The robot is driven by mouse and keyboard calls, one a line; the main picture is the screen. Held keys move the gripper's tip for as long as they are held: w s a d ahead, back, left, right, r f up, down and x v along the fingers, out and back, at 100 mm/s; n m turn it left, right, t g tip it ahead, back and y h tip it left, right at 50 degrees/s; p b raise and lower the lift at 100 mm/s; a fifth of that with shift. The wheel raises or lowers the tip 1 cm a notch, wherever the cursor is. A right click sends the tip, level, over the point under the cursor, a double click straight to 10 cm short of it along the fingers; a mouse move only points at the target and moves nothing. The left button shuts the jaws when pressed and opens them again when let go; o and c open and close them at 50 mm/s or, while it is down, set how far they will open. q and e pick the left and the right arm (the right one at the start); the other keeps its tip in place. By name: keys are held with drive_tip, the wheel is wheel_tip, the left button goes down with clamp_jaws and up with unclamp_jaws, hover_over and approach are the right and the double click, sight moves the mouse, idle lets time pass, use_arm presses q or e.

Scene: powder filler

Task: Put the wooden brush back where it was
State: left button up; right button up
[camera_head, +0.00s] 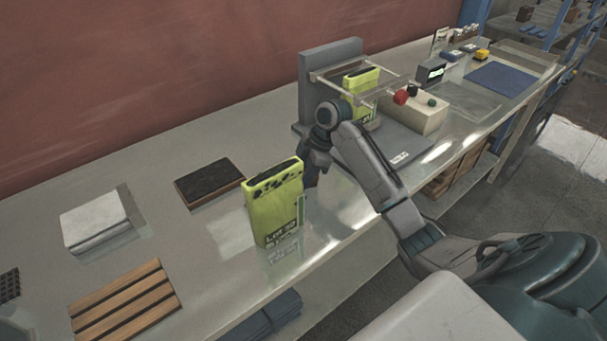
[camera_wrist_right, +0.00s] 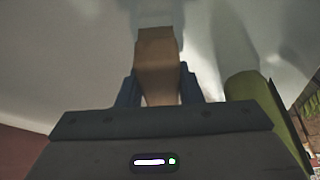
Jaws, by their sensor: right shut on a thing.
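My right gripper (camera_head: 312,176) is low over the bench, just right of and behind the front yellow-green box (camera_head: 273,205). In the right wrist view its fingers (camera_wrist_right: 160,88) are shut on a brown wooden piece (camera_wrist_right: 157,62), which looks like the wooden brush. Its far end is over the pale bench top; I cannot tell whether it touches. In the head view the brush is not clearly visible, hidden by the gripper and the box. My left gripper is in neither view.
The yellow-green box also stands close on the right in the wrist view (camera_wrist_right: 262,105). Behind the arm is a grey filling machine (camera_head: 330,62) with a control box (camera_head: 428,117). A dark wood-edged pad (camera_head: 209,181), a white block (camera_head: 95,218) and a slatted wooden rack (camera_head: 125,303) lie left.

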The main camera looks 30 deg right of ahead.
drive_tip(key=shift+f, duration=0.1)
drive_tip(key=o, duration=0.9)
drive_tip(key=shift+s, duration=0.1)
drive_tip(key=b+v, duration=0.1)
drive_tip(key=v, duration=0.6)
drive_tip(key=shift+d+b, duration=0.1)
drive_tip(key=shift+b, duration=0.25)
drive_tip(key=p+v, duration=0.3)
drive_tip(key=v, duration=0.2)
